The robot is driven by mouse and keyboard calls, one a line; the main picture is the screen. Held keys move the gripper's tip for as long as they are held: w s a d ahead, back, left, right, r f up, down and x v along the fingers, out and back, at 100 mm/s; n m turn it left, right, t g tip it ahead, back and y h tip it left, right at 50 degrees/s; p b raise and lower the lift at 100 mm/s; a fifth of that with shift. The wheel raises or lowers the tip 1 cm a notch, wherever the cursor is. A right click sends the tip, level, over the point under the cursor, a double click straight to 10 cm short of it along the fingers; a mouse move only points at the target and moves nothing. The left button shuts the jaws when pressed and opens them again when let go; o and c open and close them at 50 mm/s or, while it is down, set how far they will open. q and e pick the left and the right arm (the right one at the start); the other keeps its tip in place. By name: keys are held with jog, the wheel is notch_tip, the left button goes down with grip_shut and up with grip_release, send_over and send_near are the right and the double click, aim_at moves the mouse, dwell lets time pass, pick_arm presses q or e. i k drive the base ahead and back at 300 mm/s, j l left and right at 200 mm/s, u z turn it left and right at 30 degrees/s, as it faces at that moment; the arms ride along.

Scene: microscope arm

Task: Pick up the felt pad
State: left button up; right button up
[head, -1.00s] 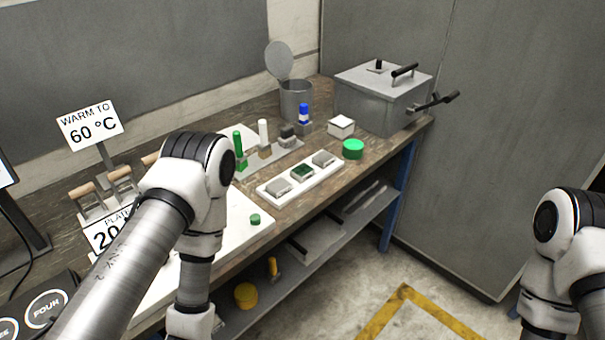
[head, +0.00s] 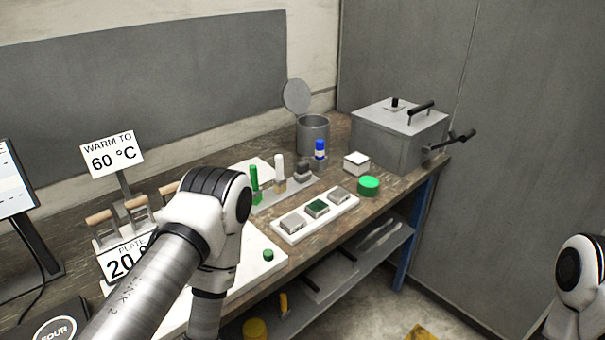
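The middle block has a dark green top (head: 317,208), which may be the felt pad; I cannot tell for sure. A small green disc (head: 268,255) lies on the white board nearer to me. My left arm crosses in front of the bench and bends down past the bottom edge, so its gripper is out of the picture. Only an upper part of my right arm shows at the right edge; its gripper is out of the picture too.
Signs (head: 112,153) stand at the left.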

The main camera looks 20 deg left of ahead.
aim_at(304, 174)
jog(key=i+l+u, duration=0.1)
jog(key=i+l, duration=0.25)
jog(key=i+l+u, duration=0.1)
jog(key=i+l, duration=0.25)
jog(key=l, duration=0.2)
jog(key=i+l+u, duration=0.1)
jog(key=i+l, duration=0.2)
jog(key=l, duration=0.2)
